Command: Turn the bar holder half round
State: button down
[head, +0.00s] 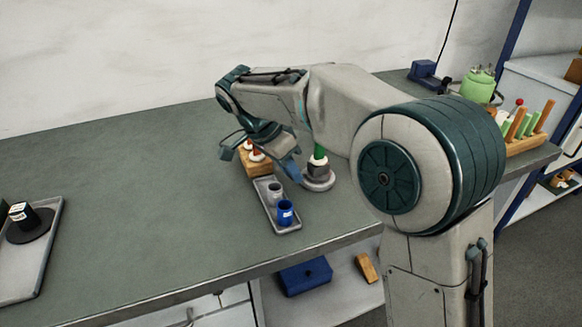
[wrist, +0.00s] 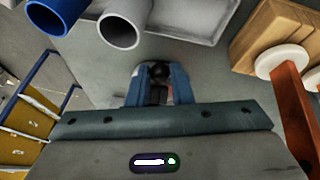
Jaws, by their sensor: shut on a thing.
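My gripper (head: 293,176) reaches down between a small grey tray and a round grey stand. In the wrist view my gripper (wrist: 157,92) has its blue fingers closed on a small dark piece (wrist: 158,72) with a rounded black top. Most of that piece is hidden, and I cannot tell for sure which object it belongs to. The round grey stand (head: 318,184) has a green-topped upright (head: 319,152). A wooden block (head: 253,166) with white collars and red-orange uprights is left of my gripper; it also shows in the wrist view (wrist: 262,35).
The grey tray (head: 268,212) holds a grey cup (head: 274,194) and a blue cup (head: 285,212). A wooden rack (head: 526,146) with several bars and a green container (head: 478,86) stand at the right. The bench is clear on the left up to another tray (head: 42,268).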

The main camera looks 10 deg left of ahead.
jog(key=shift+w+a, duration=0.1)
dwell(0.4)
jog(key=c, duration=1.3)
grip_release()
jog(key=shift+r, duration=0.15)
jog(key=p+v, duration=0.3)
jog(key=v, duration=1)
jog(key=shift+a+r+p, duration=0.25)
jog(key=shift+p, duration=0.05)
jog(key=shift+d, duration=0.1)
